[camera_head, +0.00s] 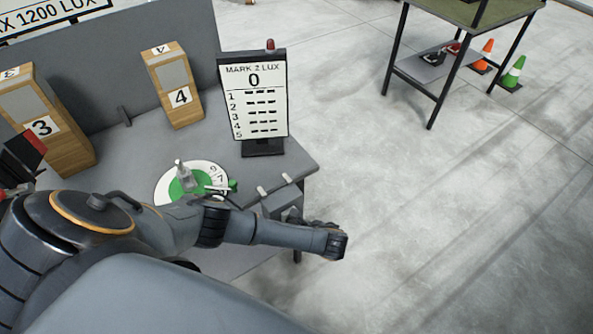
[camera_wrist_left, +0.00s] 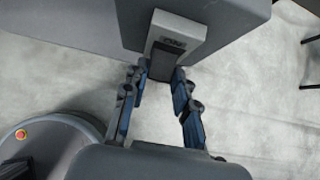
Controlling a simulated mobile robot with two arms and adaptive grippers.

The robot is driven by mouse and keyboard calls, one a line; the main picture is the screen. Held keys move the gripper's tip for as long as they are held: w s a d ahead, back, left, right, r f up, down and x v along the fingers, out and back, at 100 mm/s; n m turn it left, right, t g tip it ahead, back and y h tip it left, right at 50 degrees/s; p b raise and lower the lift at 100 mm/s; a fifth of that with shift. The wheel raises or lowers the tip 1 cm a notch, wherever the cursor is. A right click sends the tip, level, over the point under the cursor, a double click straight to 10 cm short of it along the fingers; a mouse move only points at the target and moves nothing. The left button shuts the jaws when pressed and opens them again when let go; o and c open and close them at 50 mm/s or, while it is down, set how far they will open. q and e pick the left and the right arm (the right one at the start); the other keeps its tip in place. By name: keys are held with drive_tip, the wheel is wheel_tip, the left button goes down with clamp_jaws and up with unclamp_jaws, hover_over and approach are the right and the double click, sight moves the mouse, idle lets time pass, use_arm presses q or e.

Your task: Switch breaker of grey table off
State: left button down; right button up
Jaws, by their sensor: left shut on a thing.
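The grey table (camera_head: 296,172) stands at the left in the head view. In the left wrist view, a light grey breaker box (camera_wrist_left: 196,34) with a dark recessed front sits against the table's grey side. My left gripper (camera_wrist_left: 161,82) is at the lower end of the box, with one finger on each side of it. It is shut on the breaker, though the exact contact and the switch position are hard to see. In the head view my left arm reaches across the table's front edge and hides the breaker. My right gripper is not in view.
On the table stand a sign reading "MARK 2 LUX 0" (camera_head: 254,98), wooden boxes marked 3 (camera_head: 70,145) and 4 (camera_head: 185,115), and a green and white dial (camera_head: 165,185). Another table (camera_head: 432,85) and cones (camera_head: 513,74) stand farther back. The floor at right is clear.

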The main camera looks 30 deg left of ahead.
use_arm(q)
drive_tip(key=shift+f+t+y+b, duration=0.55)
drive_tip(key=shift+y+b, duration=0.15)
drive_tip(key=shift+y, duration=0.4)
drive_tip(key=c, duration=1)
unclamp_jaws()
drive_tip(key=shift+c, duration=0.2)
drive_tip(key=v, duration=1.2)
drive_tip(key=shift+f, duration=0.15)
drive_tip(key=shift+d+f, duration=0.1)
